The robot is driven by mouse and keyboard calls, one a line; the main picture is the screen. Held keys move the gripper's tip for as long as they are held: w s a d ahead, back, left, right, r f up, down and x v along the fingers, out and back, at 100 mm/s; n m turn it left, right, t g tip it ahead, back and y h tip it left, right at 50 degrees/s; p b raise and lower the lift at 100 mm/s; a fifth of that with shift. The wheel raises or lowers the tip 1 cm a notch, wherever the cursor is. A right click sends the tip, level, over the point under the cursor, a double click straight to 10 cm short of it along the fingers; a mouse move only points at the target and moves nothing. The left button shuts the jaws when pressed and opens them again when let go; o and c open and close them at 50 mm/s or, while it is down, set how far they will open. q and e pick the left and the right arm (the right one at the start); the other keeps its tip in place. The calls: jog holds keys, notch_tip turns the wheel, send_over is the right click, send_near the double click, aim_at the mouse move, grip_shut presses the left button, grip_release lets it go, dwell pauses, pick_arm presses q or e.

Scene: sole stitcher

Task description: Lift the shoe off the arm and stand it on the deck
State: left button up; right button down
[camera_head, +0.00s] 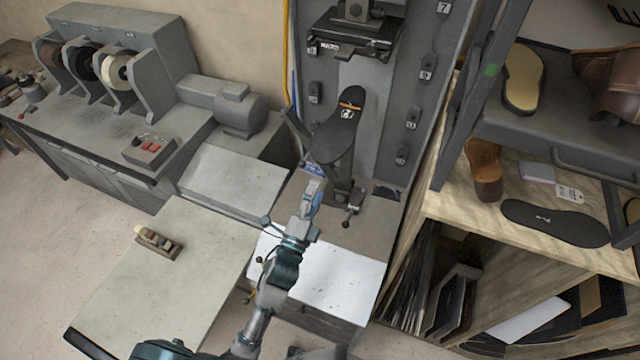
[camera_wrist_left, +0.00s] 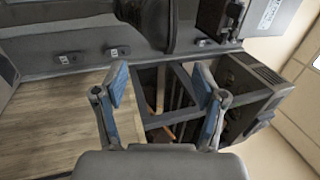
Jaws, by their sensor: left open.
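The shoe (camera_head: 335,137) is a dark shape with an orange and white patch near its far end. It rests on top of the stitcher's upright arm (camera_head: 340,175), under the machine head (camera_head: 352,38). The deck (camera_head: 375,235) is the flat grey-brown surface around the foot of the arm, with a pale sheet-like area at its front. My left gripper (camera_head: 312,197) is in front of and below the shoe, apart from it. In the left wrist view the left gripper (camera_wrist_left: 162,88) has its blue-padded fingers wide apart with nothing between them. My right gripper is not in view.
A shelf rack (camera_head: 540,135) with soles and brown shoes stands at the right. A grinding bench (camera_head: 120,100) is at the back left. A grey table (camera_head: 160,270) with a small brush-like block (camera_head: 157,241) is at the left. A lever with a ball knob (camera_head: 347,222) stands beside the arm.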

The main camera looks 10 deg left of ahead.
aim_at(324, 157)
pick_arm(q)
jog(key=x, duration=0.5)
jog(key=p+x, duration=0.1)
jog(key=x, duration=0.2)
jog(key=shift+w+a+r, duration=0.1)
jog(key=shift+w+a, duration=0.1)
jog(key=shift+a, duration=0.15)
jog(key=shift+w+d+r, duration=0.15)
jog(key=shift+w+d, duration=0.25)
jog(key=shift+w, duration=0.05)
jog(key=shift+w+a, duration=0.15)
jog(key=shift+a, duration=0.5)
jog(key=shift+c, duration=1.2)
jog(key=c, duration=0.8)
grip_shut()
jog(key=shift+d, duration=0.25)
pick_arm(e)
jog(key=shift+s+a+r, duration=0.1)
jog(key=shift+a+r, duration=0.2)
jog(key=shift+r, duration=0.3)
pick_arm(q)
jog(key=shift+r, duration=0.2)
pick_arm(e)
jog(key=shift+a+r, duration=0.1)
